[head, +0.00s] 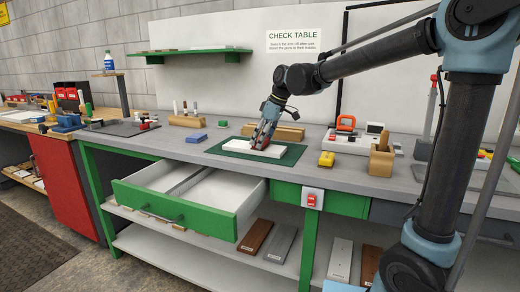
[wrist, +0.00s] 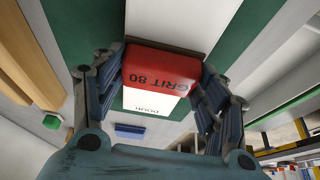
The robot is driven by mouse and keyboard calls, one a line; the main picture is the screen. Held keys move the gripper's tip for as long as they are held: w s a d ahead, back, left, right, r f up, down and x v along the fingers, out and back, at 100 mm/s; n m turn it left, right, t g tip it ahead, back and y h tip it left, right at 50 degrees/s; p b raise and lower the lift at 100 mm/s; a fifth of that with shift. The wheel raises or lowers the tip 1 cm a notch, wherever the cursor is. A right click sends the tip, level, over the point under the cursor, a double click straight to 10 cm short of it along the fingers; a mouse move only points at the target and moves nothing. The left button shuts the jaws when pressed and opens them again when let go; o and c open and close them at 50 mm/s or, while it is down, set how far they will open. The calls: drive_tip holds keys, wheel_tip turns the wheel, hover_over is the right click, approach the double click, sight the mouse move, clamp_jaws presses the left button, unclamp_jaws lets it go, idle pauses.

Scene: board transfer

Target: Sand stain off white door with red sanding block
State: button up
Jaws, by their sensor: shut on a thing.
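The white door (head: 238,147) lies flat on a green mat (head: 292,155) on the workbench. In the wrist view the door (wrist: 150,103) carries the printed word DOOR. My gripper (head: 264,142) is over the door's right part, pointing down. In the wrist view its fingers are shut on the sides of a red sanding block (wrist: 160,68) marked GRIT 80. The block is over the door; whether it touches the surface cannot be told. I see no clear stain; the area under the block is hidden.
A wooden block (head: 290,133) stands behind. A green-fronted drawer (head: 180,206) is pulled open below the bench. A wooden holder (head: 381,162) stands further right.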

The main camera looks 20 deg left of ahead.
drive_tip(key=shift+w+a, duration=0.1)
drive_tip(key=shift+a, duration=1.35)
wheel_tip(320, 180, up, 7)
idle(0.6)
drive_tip(key=shift+f, duration=0.2)
idle(0.3)
drive_tip(key=shift+f, duration=2.95)
drive_tip(key=shift+f, duration=0.35)
drive_tip(key=shift+d, duration=0.15)
